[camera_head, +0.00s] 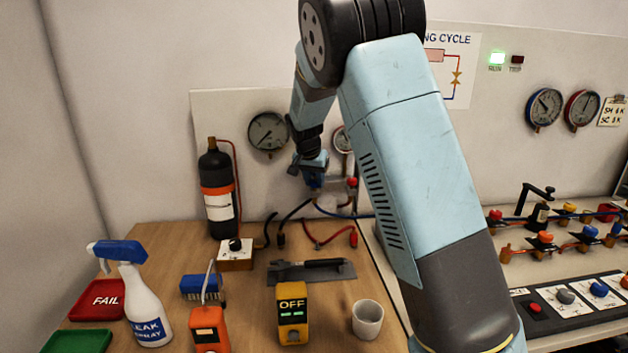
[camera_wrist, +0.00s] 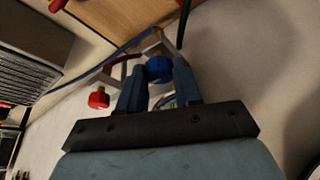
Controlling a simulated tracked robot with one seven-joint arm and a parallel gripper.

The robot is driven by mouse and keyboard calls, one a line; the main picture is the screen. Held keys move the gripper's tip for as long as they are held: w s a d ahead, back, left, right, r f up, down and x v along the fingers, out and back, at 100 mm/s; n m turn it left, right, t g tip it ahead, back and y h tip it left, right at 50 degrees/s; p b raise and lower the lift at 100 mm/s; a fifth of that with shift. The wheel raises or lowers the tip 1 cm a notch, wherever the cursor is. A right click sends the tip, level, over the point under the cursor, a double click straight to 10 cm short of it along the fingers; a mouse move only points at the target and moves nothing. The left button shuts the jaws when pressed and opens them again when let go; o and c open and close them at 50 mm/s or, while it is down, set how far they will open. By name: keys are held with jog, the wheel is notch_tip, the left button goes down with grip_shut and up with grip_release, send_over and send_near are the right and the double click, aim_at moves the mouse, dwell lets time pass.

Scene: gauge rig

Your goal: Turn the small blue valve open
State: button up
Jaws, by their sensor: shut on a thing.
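The small blue valve (camera_wrist: 159,69) shows in the wrist view as a round blue knob on the manifold. My gripper (camera_wrist: 158,78) is shut on it, with one blue finger on each side of the knob. The knob's handle position, open or closed, cannot be told. In the head view my gripper (camera_head: 313,181) is at the back panel, between the two gauges and low, and the blue knob is mostly hidden by it. A red knob (camera_wrist: 98,98) sits beside the blue one; it also shows in the head view (camera_head: 352,182).
Hoses (camera_head: 292,210) hang below the manifold. A black cylinder (camera_head: 217,190) stands left of it. On the bench are a spray bottle (camera_head: 145,300), an orange detector (camera_head: 208,330), a yellow meter (camera_head: 292,315) and a white cup (camera_head: 367,319). A gauge (camera_head: 268,132) is close to my wrist.

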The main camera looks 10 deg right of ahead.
jog(key=n, duration=0.1)
jog(key=n+y, duration=0.1)
jog(key=n, duration=0.1)
jog(key=shift+d+n, duration=0.2)
jog(key=shift+n, duration=0.1)
jog(key=n+y, duration=0.2)
jog(key=n, duration=0.2)
jog(key=shift+d, duration=0.15)
jog(key=n+y, duration=0.1)
jog(key=n, duration=0.4)
jog(key=shift+w+d+g+y, duration=0.1)
jog(key=shift+d+g+y, duration=0.05)
jog(key=shift+g+y, duration=0.2)
jog(key=shift+n+g+y, duration=0.35)
jog(key=shift+n+y, duration=0.1)
jog(key=shift+n, duration=1.45)
jog(key=o, duration=1)
jog(key=shift+o, duration=0.2)
